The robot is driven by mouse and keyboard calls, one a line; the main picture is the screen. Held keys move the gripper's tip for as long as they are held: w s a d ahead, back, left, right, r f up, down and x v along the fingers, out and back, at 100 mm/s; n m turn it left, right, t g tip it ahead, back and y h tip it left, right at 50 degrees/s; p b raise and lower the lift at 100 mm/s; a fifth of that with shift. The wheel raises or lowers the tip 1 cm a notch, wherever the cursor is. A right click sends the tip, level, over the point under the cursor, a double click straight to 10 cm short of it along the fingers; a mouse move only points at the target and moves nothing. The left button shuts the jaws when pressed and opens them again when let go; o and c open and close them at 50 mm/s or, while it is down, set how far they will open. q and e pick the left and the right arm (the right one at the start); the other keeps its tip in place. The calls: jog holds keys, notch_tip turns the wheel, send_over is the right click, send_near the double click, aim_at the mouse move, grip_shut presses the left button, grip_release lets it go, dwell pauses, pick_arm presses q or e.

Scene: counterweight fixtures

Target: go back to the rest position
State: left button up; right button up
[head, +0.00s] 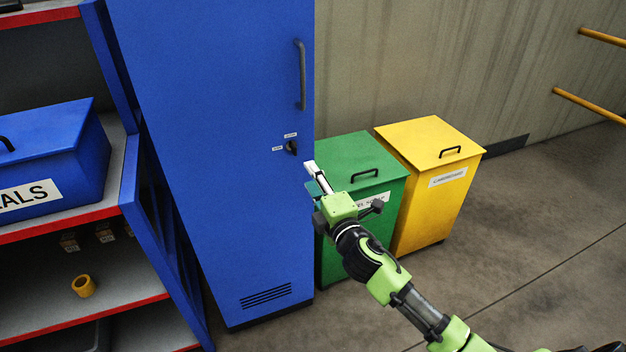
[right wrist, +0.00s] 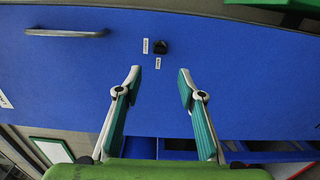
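My right gripper (head: 314,176) is raised in front of the tall blue cabinet (head: 215,190) in the head view, its arm coming in from the lower right. In the right wrist view the gripper (right wrist: 157,82) is open, with nothing between its two fingers. The cabinet's dark knob (head: 291,147) has small white labels beside it. In the right wrist view the knob (right wrist: 161,47) shows beyond the fingertips, apart from them. My left gripper is not in view.
A green bin (head: 361,157) and a yellow bin (head: 428,136) stand right of the cabinet, partly behind my right arm. Shelving at left holds a blue box (head: 70,150) and a yellow roll (head: 84,286). Yellow rails (head: 590,104) stick out at upper right. The floor (head: 540,220) at right is clear.

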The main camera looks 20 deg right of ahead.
dwell(0.3)
jog(key=s+d+f+m+g, duration=0.1)
jog(key=s+f+m+g, duration=0.1)
jog(key=f, duration=0.8)
jog(key=s+d+f+m+g, duration=0.2)
jog(key=f, duration=0.9)
jog(key=s+f+m+g+h, duration=0.1)
jog(key=s+f+m+g, duration=0.15)
jog(key=s+f, duration=0.6)
jog(key=s+f+m+g, duration=0.25)
jog(key=s+f, duration=0.25)
jog(key=f, duration=0.7)
jog(key=s+a+f+m+g, duration=0.1)
jog(key=s+f, duration=0.5)
jog(key=s, duration=0.7)
jog(key=s+f+m+g, duration=0.3)
jog(key=s+f, duration=0.4)
jog(key=s, duration=0.6)
jog(key=s+a+f+m+g, duration=0.1)
jog(key=s+f+m+g, duration=0.2)
jog(key=s+f, duration=0.4)
jog(key=s+g, duration=0.1)
jog(key=s, duration=0.6)
jog(key=shift+a, duration=0.3)
jog(key=shift+s, duration=0.1)
